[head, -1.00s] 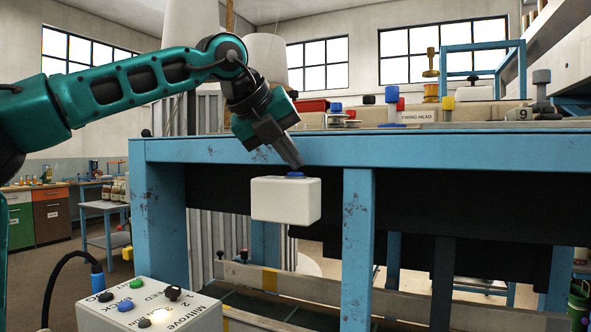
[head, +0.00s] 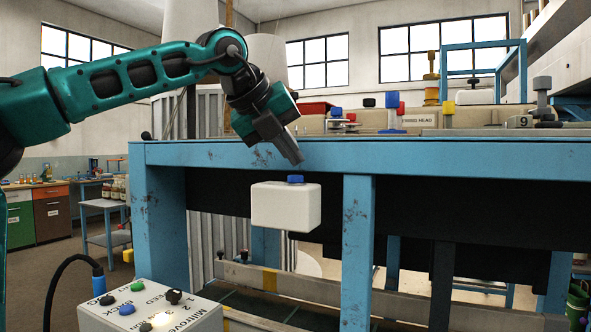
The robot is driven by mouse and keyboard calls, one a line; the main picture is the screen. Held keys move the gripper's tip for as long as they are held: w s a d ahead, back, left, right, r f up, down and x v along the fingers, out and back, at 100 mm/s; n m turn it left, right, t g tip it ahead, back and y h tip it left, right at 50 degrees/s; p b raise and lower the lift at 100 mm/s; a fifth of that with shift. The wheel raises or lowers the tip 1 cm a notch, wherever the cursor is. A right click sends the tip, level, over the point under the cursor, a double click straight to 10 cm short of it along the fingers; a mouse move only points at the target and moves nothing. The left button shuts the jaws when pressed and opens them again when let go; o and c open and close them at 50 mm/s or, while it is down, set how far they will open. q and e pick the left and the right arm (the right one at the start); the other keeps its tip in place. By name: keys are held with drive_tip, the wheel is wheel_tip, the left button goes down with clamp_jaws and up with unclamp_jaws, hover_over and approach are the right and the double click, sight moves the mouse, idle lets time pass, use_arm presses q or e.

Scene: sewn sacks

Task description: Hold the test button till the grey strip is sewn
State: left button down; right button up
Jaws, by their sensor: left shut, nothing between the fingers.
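A white box (head: 286,206) with a blue button (head: 295,179) on its top is fixed below the front beam of the blue bench. My left gripper (head: 296,160) is shut and empty, pointing down just above the blue button with a small gap between them. I see no grey strip that I can make out for sure. My right gripper is not in view.
The blue bench frame (head: 400,156) runs across the view, with a leg (head: 357,250) right of the box. A grey control box (head: 150,312) with coloured buttons and a lit lamp stands at the lower left. Machine parts crowd the bench top.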

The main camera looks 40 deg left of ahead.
use_arm(q)
drive_tip(key=shift+r, duration=0.1)
wheel_tip(320, 180, up, 3)
drive_tip(key=p, duration=0.2)
drive_tip(key=shift+p, duration=0.3)
drive_tip(key=shift+r, duration=0.95)
drive_tip(key=shift+f, duration=0.1)
